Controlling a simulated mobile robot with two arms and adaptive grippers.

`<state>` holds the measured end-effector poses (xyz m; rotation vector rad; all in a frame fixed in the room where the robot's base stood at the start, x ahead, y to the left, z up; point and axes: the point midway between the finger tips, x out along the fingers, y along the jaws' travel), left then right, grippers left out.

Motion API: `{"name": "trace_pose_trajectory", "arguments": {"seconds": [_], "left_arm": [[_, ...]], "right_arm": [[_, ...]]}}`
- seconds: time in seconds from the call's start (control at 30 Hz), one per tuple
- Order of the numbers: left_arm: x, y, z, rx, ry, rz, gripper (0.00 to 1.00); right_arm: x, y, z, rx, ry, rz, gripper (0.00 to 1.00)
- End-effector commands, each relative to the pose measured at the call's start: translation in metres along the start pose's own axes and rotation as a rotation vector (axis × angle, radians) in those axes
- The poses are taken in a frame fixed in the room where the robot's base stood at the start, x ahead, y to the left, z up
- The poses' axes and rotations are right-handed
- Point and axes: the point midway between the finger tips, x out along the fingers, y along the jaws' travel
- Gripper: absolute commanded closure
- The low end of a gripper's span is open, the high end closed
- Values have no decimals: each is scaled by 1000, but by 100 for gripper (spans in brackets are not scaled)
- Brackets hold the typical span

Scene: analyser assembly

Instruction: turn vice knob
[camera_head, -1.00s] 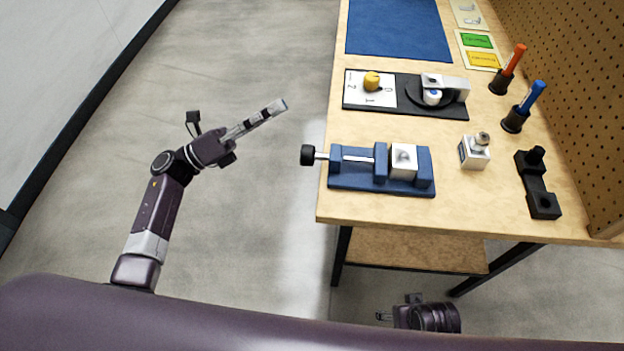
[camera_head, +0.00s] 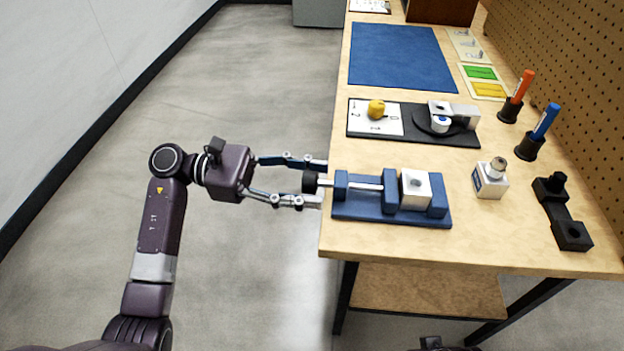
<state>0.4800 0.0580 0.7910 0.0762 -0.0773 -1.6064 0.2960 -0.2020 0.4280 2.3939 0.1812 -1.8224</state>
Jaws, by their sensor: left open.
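The blue vice (camera_head: 345,210) lies on the workbench near its left edge. Its black knob (camera_head: 310,181) sticks out past the left edge on a metal screw. A silver block (camera_head: 415,188) sits between the vice jaws. My left gripper (camera_head: 322,182) is open, with one finger on the far side of the knob and one on the near side. The knob lies between the fingertips; whether they touch it I cannot tell. A small part of what seems to be my right arm shows at the bottom edge; its gripper fingers are not seen.
Behind the vice is a black fixture (camera_head: 415,142) with a yellow dial (camera_head: 376,108). To the right stand a small silver part (camera_head: 489,179), a black bracket (camera_head: 562,212), and orange (camera_head: 522,86) and blue (camera_head: 545,121) markers in holders. A pegboard (camera_head: 560,70) borders the right side.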

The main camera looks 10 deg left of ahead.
Motion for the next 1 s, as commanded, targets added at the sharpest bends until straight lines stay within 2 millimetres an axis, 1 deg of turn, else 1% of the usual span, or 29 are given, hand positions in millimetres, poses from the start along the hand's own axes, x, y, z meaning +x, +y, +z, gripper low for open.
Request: {"name": "trace_pose_trajectory", "arguments": {"seconds": [0.1, 0.33, 0.7, 0.73, 1.0], "left_arm": [[5, 0, 0, -1, -1, 0, 53], [6, 0, 0, -1, 0, 1, 53], [5, 0, 0, -1, -1, 0, 94], [5, 0, 0, -1, -1, 0, 95], [5, -1, -1, -40, 1, -1, 95]], "right_arm": [[2, 0, 0, 0, 1, 0, 36], [2, 0, 0, 0, 1, 0, 36], [2, 0, 0, 0, 1, 0, 36], [2, 0, 0, 0, 1, 0, 36], [2, 0, 1, 0, -3, -1, 36]]}}
